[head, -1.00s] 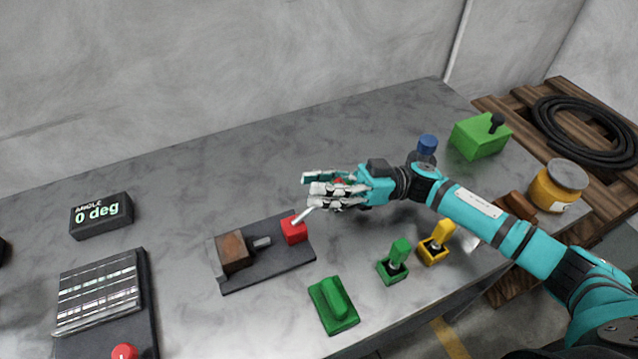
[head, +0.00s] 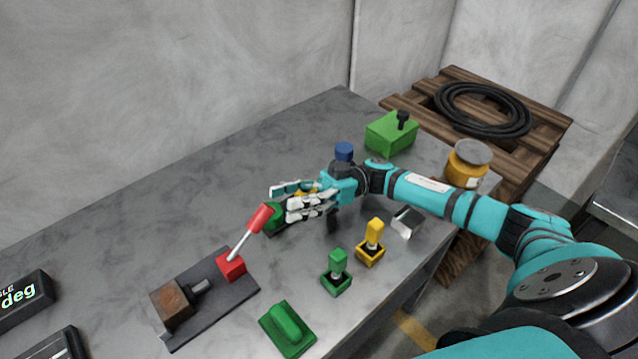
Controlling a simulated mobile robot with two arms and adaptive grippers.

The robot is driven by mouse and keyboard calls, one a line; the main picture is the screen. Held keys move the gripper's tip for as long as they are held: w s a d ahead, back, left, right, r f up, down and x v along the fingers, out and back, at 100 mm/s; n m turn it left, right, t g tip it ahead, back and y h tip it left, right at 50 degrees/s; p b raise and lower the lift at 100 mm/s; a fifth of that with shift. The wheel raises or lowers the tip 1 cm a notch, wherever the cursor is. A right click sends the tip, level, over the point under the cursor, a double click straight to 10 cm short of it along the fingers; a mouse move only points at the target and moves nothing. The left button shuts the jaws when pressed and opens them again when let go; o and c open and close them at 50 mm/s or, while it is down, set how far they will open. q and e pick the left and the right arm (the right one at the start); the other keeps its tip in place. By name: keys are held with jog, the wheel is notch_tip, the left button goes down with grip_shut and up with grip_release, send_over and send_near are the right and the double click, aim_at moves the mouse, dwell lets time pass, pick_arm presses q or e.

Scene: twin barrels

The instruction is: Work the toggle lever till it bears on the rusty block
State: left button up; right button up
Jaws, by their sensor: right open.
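The toggle lever (head: 262,217) has a red handle on a pale rod. It rises from a red block-shaped base (head: 230,267) and leans up and to the right, away from the rusty block. The rusty block (head: 171,305) sits at the left end of the dark base plate (head: 213,316). A grey plunger (head: 200,287) points at the block from the lever side; I cannot tell if they touch. My right gripper (head: 280,201) is open, its fingertips just right of the red handle; I cannot tell whether they touch it. My left gripper is out of view.
Green (head: 337,272) and yellow (head: 371,241) upright-handled pieces and a green block (head: 287,327) stand near the front edge. A green box (head: 392,132), an amber jar (head: 467,164) and a blue-capped item (head: 344,152) are farther right. Dark displays are at lower left.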

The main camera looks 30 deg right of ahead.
jog(key=d, duration=0.6)
jog(key=shift+d, duration=0.2)
jog(key=shift+w+r, duration=0.1)
jog(key=shift+w, duration=0.05)
dwell(0.8)
